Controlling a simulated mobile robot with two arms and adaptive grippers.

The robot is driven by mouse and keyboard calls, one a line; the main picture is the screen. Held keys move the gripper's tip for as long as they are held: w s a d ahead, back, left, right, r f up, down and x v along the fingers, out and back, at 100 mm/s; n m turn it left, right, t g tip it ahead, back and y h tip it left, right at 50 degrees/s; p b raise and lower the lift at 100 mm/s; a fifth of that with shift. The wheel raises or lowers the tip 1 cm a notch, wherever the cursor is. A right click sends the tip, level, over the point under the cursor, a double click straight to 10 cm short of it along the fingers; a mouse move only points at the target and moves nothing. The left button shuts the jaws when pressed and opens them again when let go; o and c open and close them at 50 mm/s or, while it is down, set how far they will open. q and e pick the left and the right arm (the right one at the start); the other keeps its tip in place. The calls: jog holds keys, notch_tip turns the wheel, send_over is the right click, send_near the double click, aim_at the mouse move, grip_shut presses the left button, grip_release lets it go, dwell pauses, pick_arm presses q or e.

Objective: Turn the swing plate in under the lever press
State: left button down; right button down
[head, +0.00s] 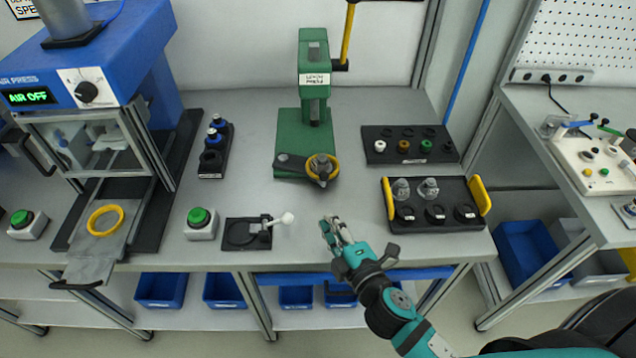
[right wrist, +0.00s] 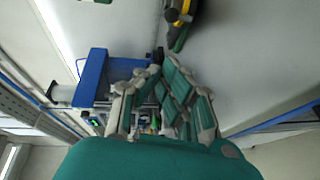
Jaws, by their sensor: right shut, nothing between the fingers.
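The green lever press (head: 313,75) stands at the back middle of the bench, with its yellow lever handle (head: 347,38) up at its right. The dark swing plate (head: 293,170) sticks out in front of the press base. Its pivot is at the left, and its right end bears a yellow ring (head: 333,163) around a grey part (head: 321,170). This end is in front of the ram, not under it. My right gripper (head: 332,226) is shut and empty, in front of the plate and apart from it. Its fingers also show in the right wrist view (right wrist: 165,85). My left gripper is out of view.
A blue air press (head: 150,55) stands at the left. Green buttons and a small black fixture (head: 238,236) lie near the front edge. Black trays (head: 405,157) with parts sit right of the press; the front one has yellow handles (head: 479,196). Bare bench lies between.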

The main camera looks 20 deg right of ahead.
jog(key=w, duration=0.3)
jog(key=w+p, duration=0.1)
jog(key=w, duration=0.3)
jog(key=w+a+f+p, duration=0.1)
jog(key=w, duration=0.2)
jog(key=shift+w+a+f, duration=0.1)
jog(key=shift+w, duration=0.05)
jog(key=shift+w+d+f+p, duration=0.25)
jog(key=shift+w+d+p, duration=0.1)
jog(key=shift+w+d, duration=0.5)
jog(key=shift+w+d+f, duration=0.15)
jog(key=shift+w+d, duration=0.2)
jog(key=shift+d, duration=0.05)
